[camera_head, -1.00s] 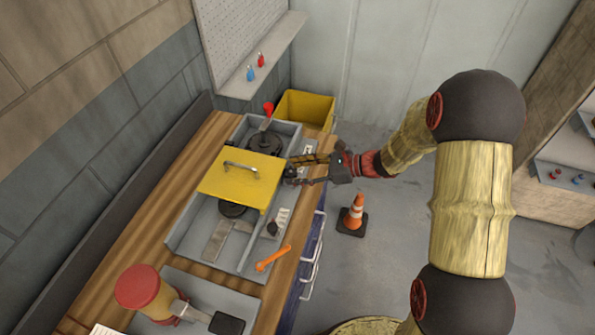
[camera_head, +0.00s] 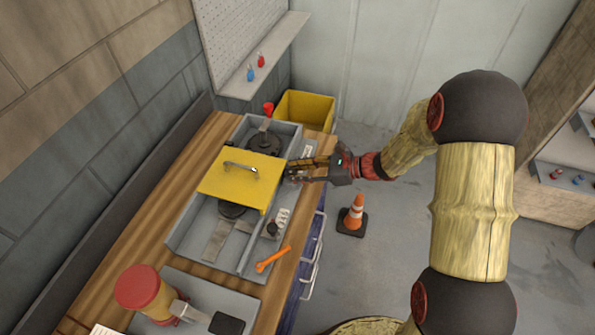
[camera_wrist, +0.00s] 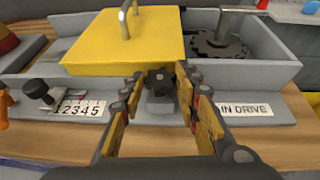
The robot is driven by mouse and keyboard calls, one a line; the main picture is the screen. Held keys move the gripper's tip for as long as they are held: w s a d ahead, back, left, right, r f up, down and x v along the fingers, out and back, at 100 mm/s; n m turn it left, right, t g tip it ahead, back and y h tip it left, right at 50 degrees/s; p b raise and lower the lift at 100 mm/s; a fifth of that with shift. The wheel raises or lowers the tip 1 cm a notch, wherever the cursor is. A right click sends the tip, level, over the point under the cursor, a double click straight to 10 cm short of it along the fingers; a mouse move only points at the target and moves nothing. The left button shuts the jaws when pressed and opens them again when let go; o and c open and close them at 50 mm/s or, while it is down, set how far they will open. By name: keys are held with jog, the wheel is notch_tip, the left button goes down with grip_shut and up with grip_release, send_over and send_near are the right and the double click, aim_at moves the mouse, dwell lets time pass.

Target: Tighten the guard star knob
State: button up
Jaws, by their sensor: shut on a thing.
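The guard star knob (camera_wrist: 158,83) is dark and lobed. It sits at the front of the grey housing, just below the front edge of the yellow guard (camera_wrist: 130,45). My gripper (camera_wrist: 159,78) has a finger on either side of the knob and is shut on it. In the head view my gripper (camera_head: 293,171) reaches in from the right to the guard's right edge, and its fingers hide most of the knob. The yellow guard (camera_head: 225,180) lies flat over the housing with its metal handle on top.
A small black knob (camera_wrist: 38,88) stands beside a number label (camera_wrist: 80,108). An "IN DRIVE" label (camera_wrist: 245,109) is right of the fingers. A traffic cone (camera_head: 355,213) stands on the floor.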

jog(key=shift+s+a+m+t+h+b, duration=0.2)
jog(key=shift+m+t+h+b, duration=0.4)
jog(key=shift+m+t, duration=0.5)
jog(key=shift+s+a+m+t+h+b, duration=0.15)
jog(key=shift+m+t+h+b, duration=0.45)
jog(key=shift+m+t, duration=0.5)
jog(key=shift+d, duration=0.15)
jog(key=o, duration=1.1)
jog(key=shift+o, duration=0.2)
jog(key=v, duration=1.2)
jog(key=shift+s, duration=0.1)
